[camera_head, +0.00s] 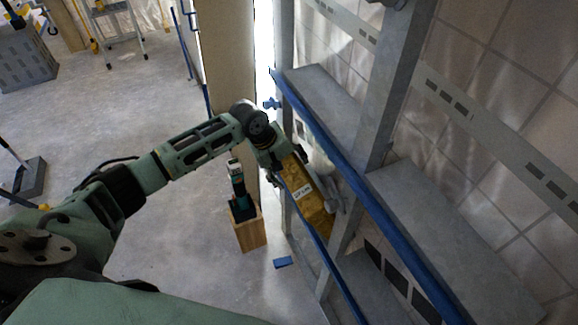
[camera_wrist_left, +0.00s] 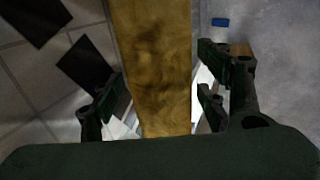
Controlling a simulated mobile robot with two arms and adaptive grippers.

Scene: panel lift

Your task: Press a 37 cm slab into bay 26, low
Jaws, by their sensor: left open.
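A yellow-brown slab (camera_head: 318,216) with a white label sits in the low part of the grey rack, behind a blue rail. The label is too small to read. In the left wrist view the slab (camera_wrist_left: 158,60) runs upward from between my fingers. My left gripper (camera_head: 280,172) is at the slab's near upper end. In the left wrist view my left gripper (camera_wrist_left: 163,98) is open, with one finger on each side of the slab. A gap shows on the right side; contact on the left is unclear. My right gripper is not in view. No bay number is legible.
The rack has blue rails (camera_head: 352,180), grey uprights (camera_head: 397,80) and grey shelves (camera_head: 440,225) close around the arm. A wooden box (camera_head: 250,232) with tools stands on the floor left of the rack. A small blue piece (camera_head: 283,262) lies nearby. The floor at left is mostly clear.

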